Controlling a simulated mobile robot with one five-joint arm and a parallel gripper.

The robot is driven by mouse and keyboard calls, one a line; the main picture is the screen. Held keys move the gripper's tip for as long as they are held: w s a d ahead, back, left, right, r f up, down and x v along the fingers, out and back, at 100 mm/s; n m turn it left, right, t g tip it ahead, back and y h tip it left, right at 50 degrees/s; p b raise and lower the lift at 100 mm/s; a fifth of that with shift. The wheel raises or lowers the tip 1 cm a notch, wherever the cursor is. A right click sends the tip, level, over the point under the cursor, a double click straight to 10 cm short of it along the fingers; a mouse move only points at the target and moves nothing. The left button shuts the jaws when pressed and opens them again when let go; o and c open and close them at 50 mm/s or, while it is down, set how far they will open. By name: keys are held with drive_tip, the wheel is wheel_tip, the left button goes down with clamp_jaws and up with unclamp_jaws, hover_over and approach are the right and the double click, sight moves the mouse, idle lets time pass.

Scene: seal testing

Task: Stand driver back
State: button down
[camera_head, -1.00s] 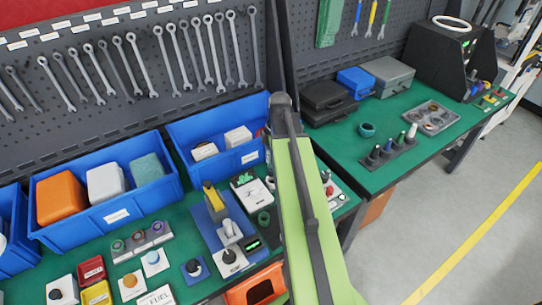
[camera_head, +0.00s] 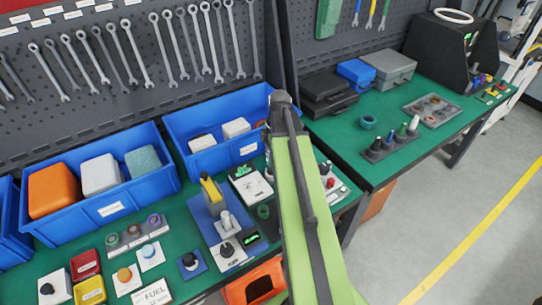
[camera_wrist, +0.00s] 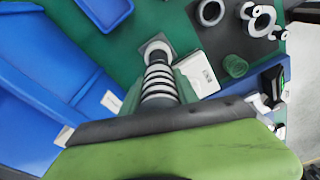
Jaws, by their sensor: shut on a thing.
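In the wrist view a ribbed black-and-pale shaft, which looks like the driver (camera_wrist: 159,82), sticks out past the dark edge of my gripper (camera_wrist: 160,117). Its far end meets a small grey square plate (camera_wrist: 181,45); I cannot tell whether they touch. A white card (camera_wrist: 197,73) and a green ring (camera_wrist: 235,66) lie beside the shaft.
Blue bins (camera_head: 100,208) stand along the back of the green bench. A blue-based fixture (camera_head: 202,217) with a yellow part, knobs and small coloured boxes crowd the bench left of my arm. The right bench (camera_head: 345,140) holds a rack of upright tools (camera_head: 388,143) and cases.

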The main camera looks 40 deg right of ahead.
drive_tip(key=shift+f+b, duration=0.3)
drive_tip(key=shift+f, duration=0.1)
drive_tip(key=c, duration=0.8)
unclamp_jaws()
drive_tip(key=shift+c, duration=0.2)
drive_tip(key=shift+r, duration=0.15)
drive_tip(key=shift+r+p, duration=2.4)
drive_tip(key=shift+p, duration=0.15)
drive_tip(key=shift+r, duration=0.1)
